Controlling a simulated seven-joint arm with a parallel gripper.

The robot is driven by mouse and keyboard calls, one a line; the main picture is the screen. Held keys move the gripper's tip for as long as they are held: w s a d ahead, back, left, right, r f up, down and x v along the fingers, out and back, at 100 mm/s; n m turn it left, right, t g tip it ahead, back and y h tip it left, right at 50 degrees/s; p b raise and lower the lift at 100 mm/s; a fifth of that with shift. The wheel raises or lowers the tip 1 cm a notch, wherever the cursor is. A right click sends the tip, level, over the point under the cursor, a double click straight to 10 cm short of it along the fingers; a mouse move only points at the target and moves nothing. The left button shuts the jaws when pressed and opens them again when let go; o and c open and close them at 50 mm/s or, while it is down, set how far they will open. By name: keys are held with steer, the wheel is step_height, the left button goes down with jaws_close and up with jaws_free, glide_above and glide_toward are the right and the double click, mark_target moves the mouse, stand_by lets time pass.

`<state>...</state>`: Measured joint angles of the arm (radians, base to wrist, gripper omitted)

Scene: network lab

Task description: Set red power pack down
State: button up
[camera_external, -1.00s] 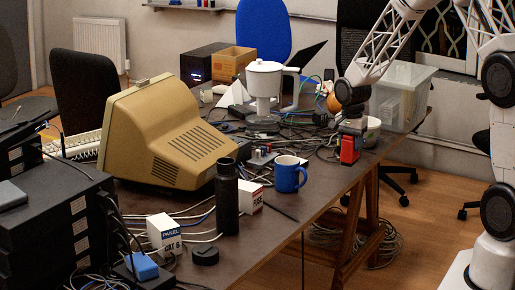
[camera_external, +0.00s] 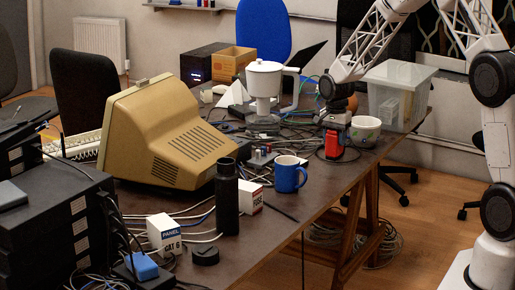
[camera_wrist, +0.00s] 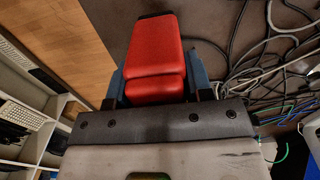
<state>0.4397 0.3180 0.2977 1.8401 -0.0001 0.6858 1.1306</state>
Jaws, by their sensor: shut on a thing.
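The red power pack (camera_external: 334,144) is a small red block with dark parts, near the right edge of the table in the external view. My gripper (camera_external: 334,124) is above it and shut on it. In the wrist view the red power pack (camera_wrist: 155,58) sits between the two fingers of my gripper (camera_wrist: 157,88). The pack is at or just above the tabletop (camera_external: 310,205); I cannot tell whether its underside touches.
A white bowl (camera_external: 365,131) stands just right of the pack. Loose cables (camera_wrist: 262,65) lie beside it. A blue mug (camera_external: 290,174), a black bottle (camera_external: 227,198) and a beige monitor (camera_external: 165,135) are to the left. A clear bin (camera_external: 399,92) stands behind the bowl.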

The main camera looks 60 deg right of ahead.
mark_target(335, 147)
steer(key=shift+f, duration=1.7)
steer(key=shift+f, duration=0.2)
steer(key=o, duration=1.2)
steer(key=shift+c, duration=0.2)
steer(key=shift+r, duration=0.15)
step_height(335, 147, up, 12)
steer(key=shift+r, duration=0.1)
